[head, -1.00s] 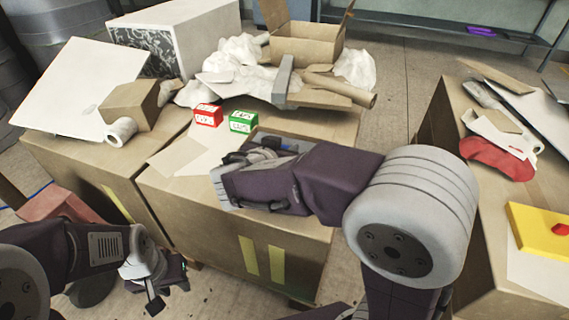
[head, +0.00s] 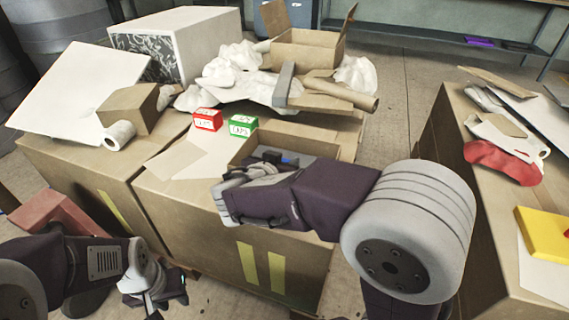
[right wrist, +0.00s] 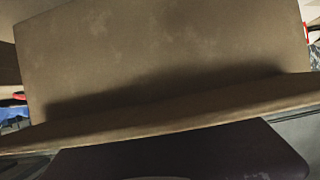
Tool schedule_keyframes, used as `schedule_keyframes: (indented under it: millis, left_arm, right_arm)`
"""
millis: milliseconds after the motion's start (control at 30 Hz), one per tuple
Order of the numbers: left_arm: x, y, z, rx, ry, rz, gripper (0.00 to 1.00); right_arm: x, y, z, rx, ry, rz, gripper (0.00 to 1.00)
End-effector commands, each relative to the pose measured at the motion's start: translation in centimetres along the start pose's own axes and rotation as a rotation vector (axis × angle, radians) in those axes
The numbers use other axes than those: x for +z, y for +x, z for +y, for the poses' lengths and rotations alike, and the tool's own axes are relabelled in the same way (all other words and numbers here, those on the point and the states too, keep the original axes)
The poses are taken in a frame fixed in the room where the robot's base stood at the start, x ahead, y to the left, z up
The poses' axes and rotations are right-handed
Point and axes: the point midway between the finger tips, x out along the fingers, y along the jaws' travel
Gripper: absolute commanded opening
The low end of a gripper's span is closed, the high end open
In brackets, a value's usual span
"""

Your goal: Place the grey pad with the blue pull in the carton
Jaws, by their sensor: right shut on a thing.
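The carton (head: 302,141) is an open brown box set at the front right of the middle cardboard bench. My right gripper (head: 271,157) reaches over its near side, its fingers largely hidden behind my wrist. It is shut on the grey pad, whose blue pull (head: 289,160) shows just inside the carton's opening. Most of the pad is hidden, and I cannot tell whether it touches the bottom. The right wrist view is filled by a brown cardboard wall (right wrist: 150,55). My left gripper (head: 160,293) hangs low at the lower left, away from the carton; its jaw opening is unclear.
A red-and-white box (head: 208,119) and a green-and-white box (head: 241,126) stand left of the carton. Behind lie crumpled white sheets, a cardboard tube (head: 352,96) and another open box (head: 305,50). A right-hand bench holds a yellow block (head: 545,234). Floor separates the benches.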

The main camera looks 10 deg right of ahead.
Motion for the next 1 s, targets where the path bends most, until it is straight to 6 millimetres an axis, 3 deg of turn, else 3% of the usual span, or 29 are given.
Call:
schedule_keyframes:
  millis: [233,267,300,333,667,867,1000]
  left_arm:
    - [0.1,0.7,0.0,0.000,0.000,0.000,0.34]
    - [0.1,0.7,0.0,0.000,0.000,0.000,0.34]
    - [0.1,0.7,0.0,0.000,0.000,0.000,0.34]
    - [0.1,0.7,0.0,0.000,0.000,0.000,0.34]
    - [0.1,0.5,0.0,0.000,0.000,0.000,0.34]
    - [-0.2,-2.4,0.1,0.000,0.000,0.000,0.34]
    - [-0.3,-3.0,0.1,0.000,0.000,0.000,0.34]
  right_arm:
    - [1.0,0.3,0.1,0.004,-0.005,-0.013,0.00]
    - [1.0,0.3,0.1,0.005,-0.005,-0.014,0.37]
    - [1.1,0.3,0.1,0.005,-0.006,-0.015,0.49]
    - [1.1,0.4,0.1,0.005,-0.006,-0.015,0.54]
    - [1.1,0.3,0.1,0.005,-0.007,-0.017,0.54]
    - [-0.7,-0.5,0.1,0.007,-0.008,-0.017,0.54]
    - [-0.5,-3.6,-0.1,-0.002,-0.007,-0.012,0.54]
